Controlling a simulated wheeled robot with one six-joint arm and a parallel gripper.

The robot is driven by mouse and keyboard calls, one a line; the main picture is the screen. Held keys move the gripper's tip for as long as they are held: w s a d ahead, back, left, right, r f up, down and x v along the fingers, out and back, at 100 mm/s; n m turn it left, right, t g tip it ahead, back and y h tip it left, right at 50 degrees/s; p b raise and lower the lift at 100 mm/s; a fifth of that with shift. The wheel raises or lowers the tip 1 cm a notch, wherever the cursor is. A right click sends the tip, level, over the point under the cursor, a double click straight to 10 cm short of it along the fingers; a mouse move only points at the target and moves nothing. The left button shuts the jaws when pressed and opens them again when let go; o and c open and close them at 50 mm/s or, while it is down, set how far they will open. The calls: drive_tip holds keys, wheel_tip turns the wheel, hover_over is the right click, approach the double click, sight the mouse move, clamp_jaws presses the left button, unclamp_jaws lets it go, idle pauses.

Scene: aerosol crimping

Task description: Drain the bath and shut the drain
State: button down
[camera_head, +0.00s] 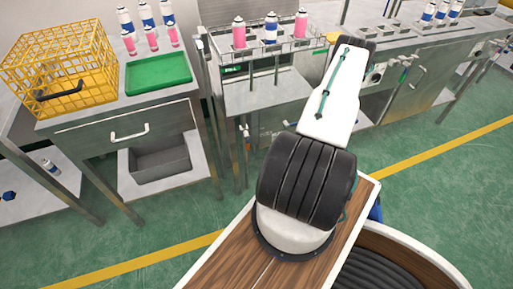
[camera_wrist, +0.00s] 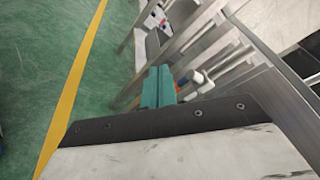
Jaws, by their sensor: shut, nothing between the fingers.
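The bath (camera_head: 262,98) is a metal tank on legs at the centre of the head view. A small green-lit display (camera_head: 232,69) is on it, its text too small to read. In the wrist view, the teal fingers of my gripper (camera_wrist: 158,88) are shut and empty. Just right of them is a pale pipe fitting (camera_wrist: 197,77) with an orange-red part and a blue part, seemingly the drain valve. The fingers look close to it; I cannot tell whether they touch. The valve's setting is unclear. My arm hides the gripper in the head view.
A wire rack (camera_head: 262,47) with pink and white-blue cans sits over the bath. Left are a yellow crate (camera_head: 60,65) and a green tray (camera_head: 158,74) on a bench. Metal legs and rails crowd the fitting. Green floor (camera_wrist: 40,50) is clear at left in the wrist view.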

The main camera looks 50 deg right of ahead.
sight(247, 140)
drive_tip(key=d+f+n+t+h, duration=0.1)
drive_tip(key=d+f+t+h, duration=0.4)
drive_tip(key=d+f+h, duration=0.1)
wheel_tip(247, 140, down, 3)
drive_tip(key=shift+d+r+n+h, duration=0.2)
drive_tip(key=shift+d+n+h, duration=0.2)
drive_tip(key=shift+d, duration=0.2)
drive_tip(key=a+x, duration=0.3)
drive_tip(key=x, duration=0.9)
